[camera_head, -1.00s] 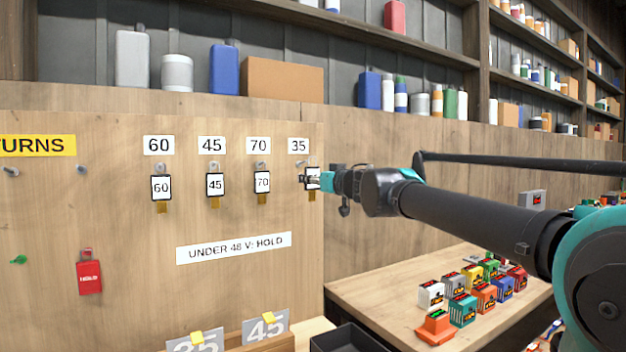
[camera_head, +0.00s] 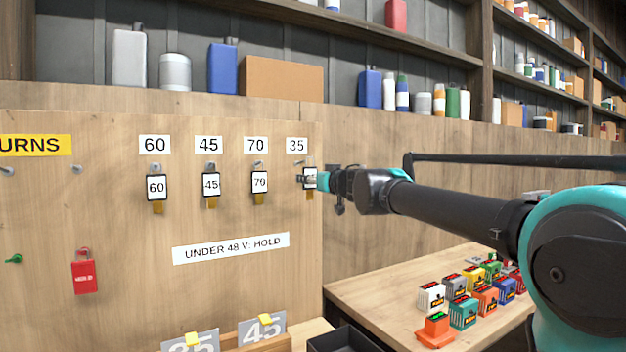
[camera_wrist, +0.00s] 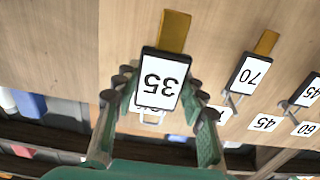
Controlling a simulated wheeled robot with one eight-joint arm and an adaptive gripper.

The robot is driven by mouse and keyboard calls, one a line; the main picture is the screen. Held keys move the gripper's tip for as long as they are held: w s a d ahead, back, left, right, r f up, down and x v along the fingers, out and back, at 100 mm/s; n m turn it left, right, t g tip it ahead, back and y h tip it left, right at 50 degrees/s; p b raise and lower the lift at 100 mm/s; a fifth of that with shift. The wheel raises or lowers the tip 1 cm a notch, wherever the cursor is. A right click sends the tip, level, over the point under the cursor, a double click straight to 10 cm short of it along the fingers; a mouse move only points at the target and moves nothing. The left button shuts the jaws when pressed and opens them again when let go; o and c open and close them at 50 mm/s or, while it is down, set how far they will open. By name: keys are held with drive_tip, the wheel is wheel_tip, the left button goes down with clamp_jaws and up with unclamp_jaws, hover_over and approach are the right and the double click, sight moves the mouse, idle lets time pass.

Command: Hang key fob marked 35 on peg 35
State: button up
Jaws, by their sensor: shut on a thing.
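The key fob marked 35 (camera_head: 310,179) is a white-faced, dark-framed tag with a gold strip below. It sits just below the 35 label (camera_head: 297,146). My gripper (camera_wrist: 157,84) is shut on this fob, with a finger on each side of it. In the wrist view the fob (camera_wrist: 162,78) appears upside down, with its wire loop (camera_wrist: 152,117) towards the labels. Peg 35 (camera_head: 298,164) is small and partly hidden near the gripper. I cannot tell whether the loop is around the peg.
Fobs 60 (camera_head: 157,187), 45 (camera_head: 211,185) and 70 (camera_head: 260,182) hang on the board to the left. A red HOLD tag (camera_head: 84,275) hangs lower left. Several coloured blocks stand on the table (camera_head: 370,297) at lower right, beside a black tray (camera_head: 345,340).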

drive_tip(key=shift+f+x, duration=0.2)
drive_tip(key=shift+x, duration=1.25)
drive_tip(key=shift+f+x, duration=0.2)
drive_tip(key=shift+x, duration=1.25)
drive_tip(key=shift+a, duration=0.1)
drive_tip(key=o, duration=1.3)
drive_tip(key=shift+o, duration=0.2)
